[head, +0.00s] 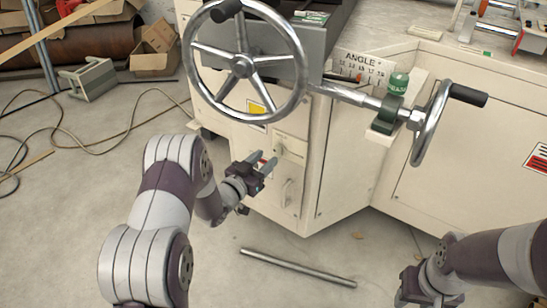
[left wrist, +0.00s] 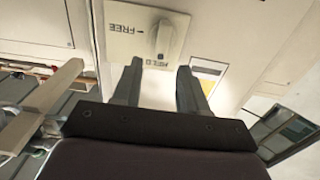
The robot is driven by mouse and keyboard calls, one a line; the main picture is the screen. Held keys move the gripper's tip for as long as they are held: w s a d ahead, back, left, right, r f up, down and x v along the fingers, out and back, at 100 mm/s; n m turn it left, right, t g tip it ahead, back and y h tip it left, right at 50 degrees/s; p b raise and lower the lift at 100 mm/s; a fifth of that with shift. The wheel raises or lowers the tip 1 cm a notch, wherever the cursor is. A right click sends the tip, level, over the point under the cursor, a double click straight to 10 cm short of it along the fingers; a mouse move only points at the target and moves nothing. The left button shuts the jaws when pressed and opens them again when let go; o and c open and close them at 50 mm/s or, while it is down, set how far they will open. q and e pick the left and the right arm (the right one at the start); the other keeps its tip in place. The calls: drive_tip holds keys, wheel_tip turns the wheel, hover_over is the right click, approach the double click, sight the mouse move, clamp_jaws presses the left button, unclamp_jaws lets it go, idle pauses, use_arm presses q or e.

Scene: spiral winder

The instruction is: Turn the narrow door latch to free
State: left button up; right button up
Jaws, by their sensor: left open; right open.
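The latch is a pale plate (left wrist: 125,38) with a raised grey knob (left wrist: 163,38), and it shows upside down in the left wrist view. The plate reads FREE with an arrow, and HELD near the knob's end; the knob lies along the HELD side. In the head view the latch plate (head: 292,147) sits on the machine's narrow front door (head: 270,185). My left gripper (head: 264,161) is open just in front of it, its fingertips (left wrist: 160,68) apart and short of the knob. My right gripper (head: 428,288) is open at the lower right, away from the latch.
A large handwheel (head: 243,66) stands above my left gripper. A second handwheel (head: 432,122) juts out at the right. A metal bar (head: 298,268) lies on the floor. Cables (head: 75,130) and cardboard boxes (head: 155,50) lie at the left.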

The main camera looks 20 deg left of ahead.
sight(275, 150)
use_arm(q)
drive_tip(key=b+x, duration=0.1)
drive_tip(key=x, duration=0.3)
drive_tip(key=shift+w+d+f, duration=0.1)
drive_tip(key=shift+w+f, duration=0.05)
drive_tip(key=shift+w, duration=0.15)
drive_tip(key=shift+w+d+b, duration=0.1)
drive_tip(key=shift+w+b, duration=0.15)
drive_tip(key=shift+b, duration=0.05)
use_arm(e)
wheel_tip(275, 150, down, 2)
drive_tip(key=shift+f, duration=0.2)
use_arm(q)
clamp_jaws()
